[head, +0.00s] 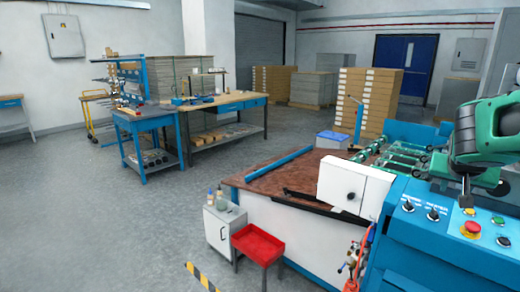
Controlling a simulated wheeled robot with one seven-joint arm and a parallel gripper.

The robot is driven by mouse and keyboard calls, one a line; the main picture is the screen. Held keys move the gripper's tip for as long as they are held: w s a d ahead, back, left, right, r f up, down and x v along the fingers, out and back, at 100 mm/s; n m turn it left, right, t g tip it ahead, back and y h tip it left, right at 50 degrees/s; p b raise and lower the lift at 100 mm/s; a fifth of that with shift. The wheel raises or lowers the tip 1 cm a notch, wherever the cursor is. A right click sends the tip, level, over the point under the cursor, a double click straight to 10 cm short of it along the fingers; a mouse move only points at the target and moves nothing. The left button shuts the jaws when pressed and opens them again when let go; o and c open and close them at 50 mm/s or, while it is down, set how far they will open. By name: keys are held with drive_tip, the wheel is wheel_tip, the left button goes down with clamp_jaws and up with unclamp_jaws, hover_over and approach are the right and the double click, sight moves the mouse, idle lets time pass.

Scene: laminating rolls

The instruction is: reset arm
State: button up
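My green and black arm comes in at the right edge of the head view, above a blue machine. My gripper (466,198) seems to be the small dark part with a tan tip that points down from the arm, over the blue control panel (438,208). It is too small to tell whether it is open or shut, or whether it holds anything. It shows close to the panel's knobs and red button (471,229); I cannot tell whether it touches them.
The laminating machine's rollers (400,155) and brown bed (270,180) lie left of the arm. A white box (340,183) sits on its near side. A red tray (258,243) and small white cabinet (224,228) stand in front. The grey floor at left is clear.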

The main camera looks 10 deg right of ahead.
drive_tip(key=s+a+f+n+g+y, duration=0.1)
drive_tip(key=s+a+f+g+y, duration=0.2)
drive_tip(key=s+a+f, duration=0.2)
drive_tip(key=s+a+f+n+g+y, duration=0.2)
drive_tip(key=s+a+f, duration=0.4)
drive_tip(key=s+a, duration=0.6)
drive_tip(key=s+g+y, duration=0.1)
drive_tip(key=s+y, duration=0.1)
drive_tip(key=s, duration=0.3)
drive_tip(key=shift+s+a+y, duration=0.15)
drive_tip(key=shift+a+y, duration=0.15)
drive_tip(key=shift+w+f, duration=0.25)
drive_tip(key=shift+w, duration=0.35)
drive_tip(key=shift+o, duration=0.3)
